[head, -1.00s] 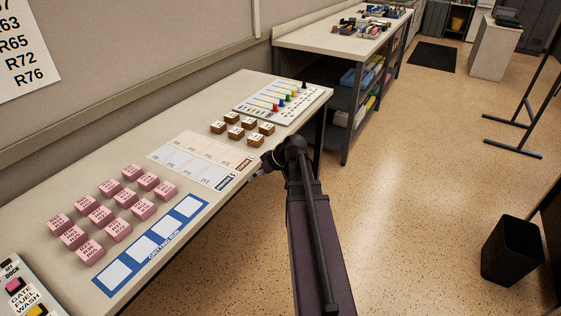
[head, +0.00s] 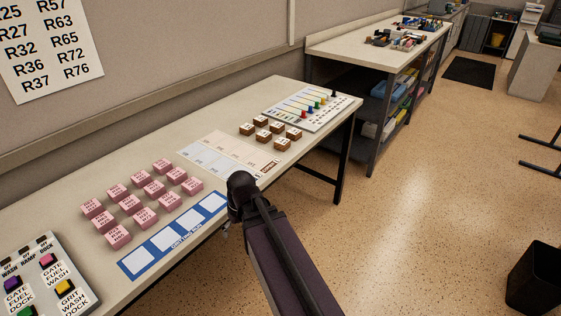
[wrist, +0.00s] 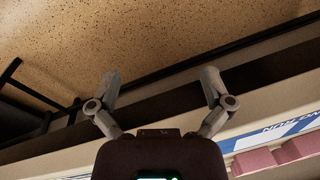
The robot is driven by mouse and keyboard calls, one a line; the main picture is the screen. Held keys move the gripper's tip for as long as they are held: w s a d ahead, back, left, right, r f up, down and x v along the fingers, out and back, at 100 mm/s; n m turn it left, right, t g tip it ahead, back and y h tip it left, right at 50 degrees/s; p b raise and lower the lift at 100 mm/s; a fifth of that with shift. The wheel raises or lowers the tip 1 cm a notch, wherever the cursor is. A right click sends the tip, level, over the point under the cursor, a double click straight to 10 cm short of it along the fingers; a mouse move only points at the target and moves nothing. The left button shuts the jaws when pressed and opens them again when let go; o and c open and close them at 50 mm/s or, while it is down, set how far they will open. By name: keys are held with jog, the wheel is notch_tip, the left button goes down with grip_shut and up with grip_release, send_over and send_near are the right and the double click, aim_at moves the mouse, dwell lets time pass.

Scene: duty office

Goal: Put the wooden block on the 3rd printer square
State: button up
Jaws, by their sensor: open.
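Several small wooden blocks (head: 281,144) with white, marked tops stand in two rows near the far end of the long table. A printed sheet (head: 228,155) with pale cells in two tones lies just in front of them; its lettering is too small to read, so I cannot tell which cell is the 3rd printer square. My gripper is mostly hidden by my arm in the head view, by the table's front edge. In the wrist view my gripper (wrist: 160,80) is open and empty, its fingers apart over the table edge and floor.
Several pink blocks (head: 145,216) and a blue strip with white squares (head: 163,240) lie nearer. A button panel (head: 45,278) is at lower left. A white board with coloured pegs (head: 312,108) is at the far end. A black bin (head: 535,278) stands on open floor at right.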

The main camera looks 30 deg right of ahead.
jog(key=shift+m+g+h, duration=0.3)
jog(key=shift+m+h, duration=0.1)
jog(key=shift+h, duration=0.4)
jog(key=shift+s+a+f, duration=0.1)
jog(key=shift+s+a, duration=1.45)
jog(key=shift+s, duration=0.05)
jog(key=c, duration=0.6)
